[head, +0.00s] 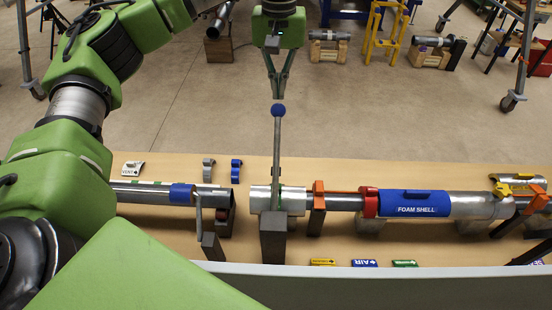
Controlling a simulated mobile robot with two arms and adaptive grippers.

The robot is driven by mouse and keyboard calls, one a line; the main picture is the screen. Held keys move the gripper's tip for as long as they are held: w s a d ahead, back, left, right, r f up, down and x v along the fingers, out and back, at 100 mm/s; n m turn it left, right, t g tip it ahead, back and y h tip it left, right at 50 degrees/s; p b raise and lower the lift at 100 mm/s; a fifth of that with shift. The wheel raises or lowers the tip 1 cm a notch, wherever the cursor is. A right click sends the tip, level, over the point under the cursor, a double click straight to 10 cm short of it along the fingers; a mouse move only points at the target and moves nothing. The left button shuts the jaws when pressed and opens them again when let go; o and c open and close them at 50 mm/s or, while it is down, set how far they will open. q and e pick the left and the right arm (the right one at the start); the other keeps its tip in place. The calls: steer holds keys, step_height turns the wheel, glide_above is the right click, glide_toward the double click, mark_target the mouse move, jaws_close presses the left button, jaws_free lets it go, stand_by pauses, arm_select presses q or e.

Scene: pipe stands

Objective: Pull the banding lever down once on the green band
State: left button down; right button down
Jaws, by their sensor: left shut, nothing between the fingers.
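The banding lever (277,145) stands upright on the pipe, with a blue ball knob (278,110) at its top. Its foot is at the pale sleeve (261,199) on the pipe, where a little green shows that may be the green band; most of it is hidden behind the lever and a dark block. My left gripper (278,97) points down just above the knob in the picture, its fingers shut with nothing between them. I cannot tell whether the fingertips touch the knob. My right gripper is not in view.
The pipe runs across a tan table (340,175). On it are an orange clamp (318,195), a red collar (369,203) and a blue foam shell (415,203). Labelled tags (364,263) lie at the front edge.

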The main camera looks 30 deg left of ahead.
mark_target(279, 110)
arm_select(q)
steer(key=shift+w+a+f+b, duration=0.15)
steer(key=shift+w+f+b, duration=0.3)
steer(key=shift+f, duration=0.9)
steer(key=shift+w+a+f+b, duration=0.2)
steer(key=shift+f+b, duration=0.5)
steer(key=shift+f, duration=0.65)
steer(key=shift+w+a+f+b, duration=0.15)
steer(key=shift+w+f+b, duration=0.3)
steer(key=shift+f, duration=0.9)
steer(key=shift+s, duration=0.15)
steer(key=shift+w+f+b, duration=0.6)
steer(key=shift+f+b, duration=0.95)
steer(key=shift+f, duration=1.55)
step_height(279, 110, up, 10)
steer(key=p, duration=0.7)
steer(key=shift+a+r+p, duration=0.2)
steer(key=shift+a+p, duration=0.1)
